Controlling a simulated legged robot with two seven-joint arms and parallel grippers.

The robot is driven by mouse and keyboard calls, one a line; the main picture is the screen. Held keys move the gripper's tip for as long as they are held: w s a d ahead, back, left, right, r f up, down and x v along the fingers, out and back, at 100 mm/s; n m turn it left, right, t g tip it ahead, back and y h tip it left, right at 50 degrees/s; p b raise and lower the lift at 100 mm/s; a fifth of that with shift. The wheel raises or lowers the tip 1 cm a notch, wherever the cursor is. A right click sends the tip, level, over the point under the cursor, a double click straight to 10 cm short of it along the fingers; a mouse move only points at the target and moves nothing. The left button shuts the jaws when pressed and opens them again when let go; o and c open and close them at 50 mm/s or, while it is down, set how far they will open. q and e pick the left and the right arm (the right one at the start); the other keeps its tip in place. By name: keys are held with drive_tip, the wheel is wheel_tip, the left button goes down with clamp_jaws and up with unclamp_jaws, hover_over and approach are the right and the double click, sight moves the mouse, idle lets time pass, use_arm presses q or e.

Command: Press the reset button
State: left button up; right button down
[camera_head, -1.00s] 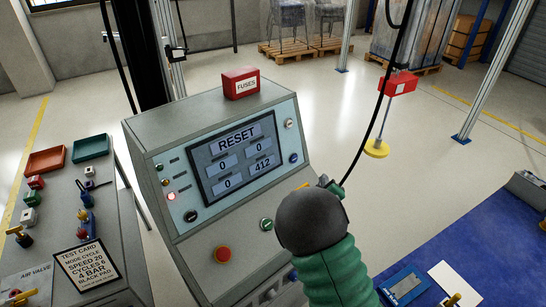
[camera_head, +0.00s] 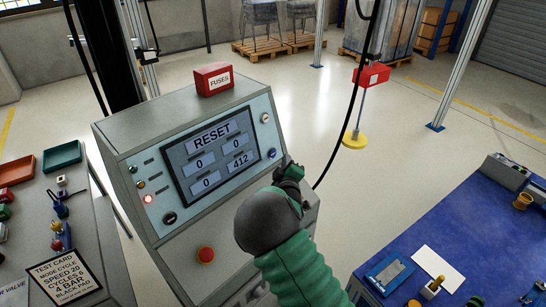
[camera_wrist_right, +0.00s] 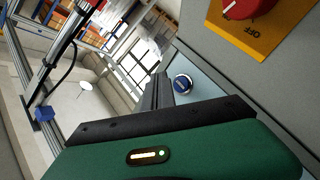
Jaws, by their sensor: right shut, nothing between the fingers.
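The grey control console has a tilted light-blue panel with a screen (camera_head: 212,154) reading RESET, three zeros and 412. A blue button (camera_head: 272,154) sits at the panel's right edge, and a blue button (camera_wrist_right: 183,84) shows in the right wrist view just beyond the gripper. No legible label shows on it. My right gripper (camera_head: 289,170) is shut and empty, just right of and below that button in the head view; contact cannot be made out. In the wrist view its green and black body (camera_wrist_right: 165,122) fills the bottom. My left gripper is out of view.
A red mushroom button (camera_head: 206,254) is on the console's lower front. A red rotary switch (camera_wrist_right: 246,6) on a yellow plate is close by in the wrist view. A red FUSES box (camera_head: 213,80) stands on top. Blue (camera_head: 465,215) and grey benches flank the console.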

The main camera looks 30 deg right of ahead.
sight(273, 154)
drive_tip(key=shift+w+a+f+b, duration=0.1)
drive_tip(key=shift+w+a+f, duration=0.05)
drive_tip(key=shift+w, duration=0.35)
drive_tip(key=shift+w+a+f+b, duration=0.1)
drive_tip(key=shift+w+a+b, duration=0.05)
drive_tip(key=shift+w, duration=0.3)
drive_tip(key=shift+w+a+f+b, duration=0.1)
drive_tip(key=shift+w+a+f, duration=0.05)
drive_tip(key=shift+w, duration=0.35)
idle(0.9)
drive_tip(key=shift+w+a, duration=0.1)
drive_tip(key=shift+w, duration=0.2)
drive_tip(key=shift+w+a+f, duration=0.1)
drive_tip(key=shift+w, duration=0.25)
idle(0.7)
drive_tip(key=shift+s+d+r, duration=0.2)
drive_tip(key=shift+s, duration=0.55)
